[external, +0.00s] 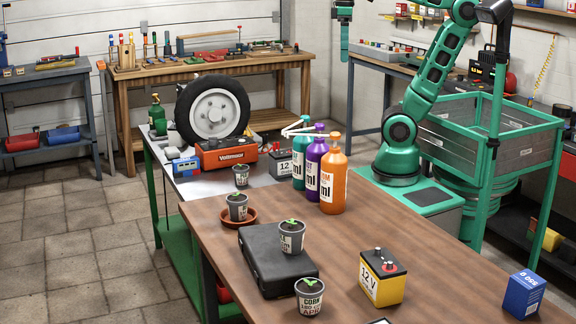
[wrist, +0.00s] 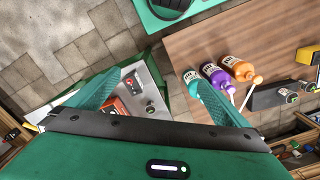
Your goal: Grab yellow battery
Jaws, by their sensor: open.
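The yellow battery (external: 383,277) has a black top with red terminals and a "12 V" label. It stands upright on the brown wooden table (external: 440,245), towards the front right in the external view. In the wrist view a yellow block at the right edge (wrist: 306,56) looks like it, partly cut off. My gripper (external: 344,52) is high up at the top of the external view, far behind and above the battery. In the wrist view its two green fingers (wrist: 157,82) are spread apart with nothing between them.
Teal, purple and orange bottles (external: 333,182) stand behind the battery. A black case (external: 262,258) and several potted plants (external: 310,296) are to its left. A blue box (external: 523,294) stands to its right. Another "12" battery (external: 281,167) is farther back.

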